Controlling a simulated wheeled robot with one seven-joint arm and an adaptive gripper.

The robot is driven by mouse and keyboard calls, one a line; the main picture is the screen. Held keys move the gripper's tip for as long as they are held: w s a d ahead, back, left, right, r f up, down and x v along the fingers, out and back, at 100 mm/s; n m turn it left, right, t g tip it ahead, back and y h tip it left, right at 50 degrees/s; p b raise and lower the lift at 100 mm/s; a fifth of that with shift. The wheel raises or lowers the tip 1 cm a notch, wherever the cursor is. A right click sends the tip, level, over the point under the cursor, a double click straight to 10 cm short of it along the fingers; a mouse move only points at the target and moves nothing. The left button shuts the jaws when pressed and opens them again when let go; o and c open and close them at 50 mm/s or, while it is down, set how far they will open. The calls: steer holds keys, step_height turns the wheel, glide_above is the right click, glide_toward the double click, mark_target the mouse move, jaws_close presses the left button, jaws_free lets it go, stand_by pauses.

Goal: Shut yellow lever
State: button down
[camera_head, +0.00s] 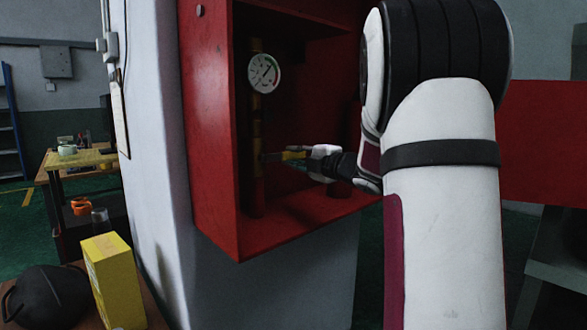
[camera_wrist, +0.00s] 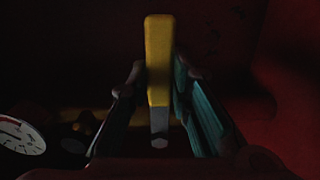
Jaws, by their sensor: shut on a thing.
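The yellow lever (camera_head: 295,155) is in the red cabinet, on a vertical pipe (camera_head: 257,130) below a round gauge. In the head view it sticks out roughly level from the pipe toward my gripper (camera_head: 318,160). In the wrist view the lever (camera_wrist: 158,60) has a yellow handle and a grey metal shank, and it lies between the two fingers of my gripper (camera_wrist: 158,95). The fingers are closed on its sides. The lever's joint with the pipe is dark and hard to make out.
The red cabinet (camera_head: 212,130) has side walls and a floor close around my gripper. The gauge (camera_head: 264,73) also shows in the wrist view (camera_wrist: 22,135). A yellow box (camera_head: 113,280) and a black object (camera_head: 48,297) stand at lower left, outside the cabinet.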

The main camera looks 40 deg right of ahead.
steer(key=shift+r+n, duration=0.2)
steer(key=shift+n, duration=0.1)
stand_by(0.4)
steer(key=c, duration=1.4)
jaws_free()
steer(key=shift+c, duration=0.2)
steer(key=s, duration=1.2)
steer(key=shift+d, duration=0.15)
steer(key=shift+w+r, duration=0.1)
